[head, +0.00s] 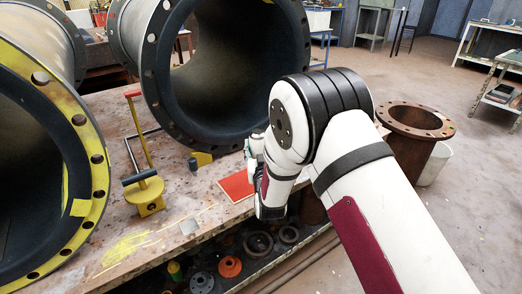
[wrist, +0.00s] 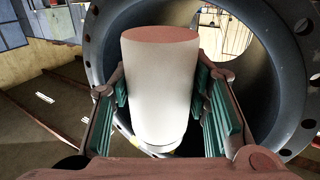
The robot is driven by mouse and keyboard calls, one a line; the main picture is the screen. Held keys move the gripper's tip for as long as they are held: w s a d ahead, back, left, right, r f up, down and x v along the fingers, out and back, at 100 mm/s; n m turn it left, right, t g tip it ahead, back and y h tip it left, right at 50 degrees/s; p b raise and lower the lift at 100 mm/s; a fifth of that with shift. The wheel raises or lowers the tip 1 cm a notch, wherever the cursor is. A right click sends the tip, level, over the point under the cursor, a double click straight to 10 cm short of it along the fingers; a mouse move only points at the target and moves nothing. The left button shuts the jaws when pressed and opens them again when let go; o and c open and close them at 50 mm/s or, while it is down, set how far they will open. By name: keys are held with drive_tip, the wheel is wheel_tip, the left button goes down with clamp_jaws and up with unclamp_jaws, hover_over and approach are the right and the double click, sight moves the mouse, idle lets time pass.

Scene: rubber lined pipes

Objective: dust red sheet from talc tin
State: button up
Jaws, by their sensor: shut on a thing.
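The red sheet (head: 236,186) lies flat on the bench top near its front edge, partly hidden on its right by my arm. In the wrist view, a pale cylindrical tin (wrist: 160,95) with a dull reddish end face stands between the green pads of my gripper (wrist: 161,88). I take it to be the talc tin. My gripper is shut on its sides. In the head view, my wrist and gripper (head: 254,150) are beside the sheet's right side, and my arm hides most of them and the tin. I cannot see any powder on the sheet.
Large dark-lined pipes with bolted flanges (head: 153,75) stand behind and left on the bench (head: 190,215). A yellow-based tool with a red-topped post (head: 149,196) stands left of the sheet. Rings lie on the shelf below. A rusty flanged pipe (head: 414,150) stands right.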

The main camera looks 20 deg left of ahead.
drive_tip(key=m+b, duration=0.1)
drive_tip(key=a+f+m+b, duration=0.1)
drive_tip(key=shift+s+a+m+b, duration=0.1)
drive_tip(key=shift+s+m+b, duration=0.1)
drive_tip(key=shift+m+b, duration=0.15)
drive_tip(key=shift+s+a+f+m+b, duration=0.25)
drive_tip(key=shift+a+f+m+b, duration=0.15)
drive_tip(key=shift+m+b, duration=0.55)
drive_tip(key=shift+s+a+f+m+b, duration=0.1)
drive_tip(key=shift+s+a+m+b, duration=0.2)
drive_tip(key=shift+m+b, duration=0.4)
drive_tip(key=shift+s+a+f+m+b, duration=0.15)
drive_tip(key=shift+a+m+b, duration=0.35)
drive_tip(key=shift+m, duration=0.35)
drive_tip(key=shift+s+a+f+m+b, duration=0.1)
drive_tip(key=shift+a+m+b, duration=0.2)
drive_tip(key=shift+m+b, duration=0.45)
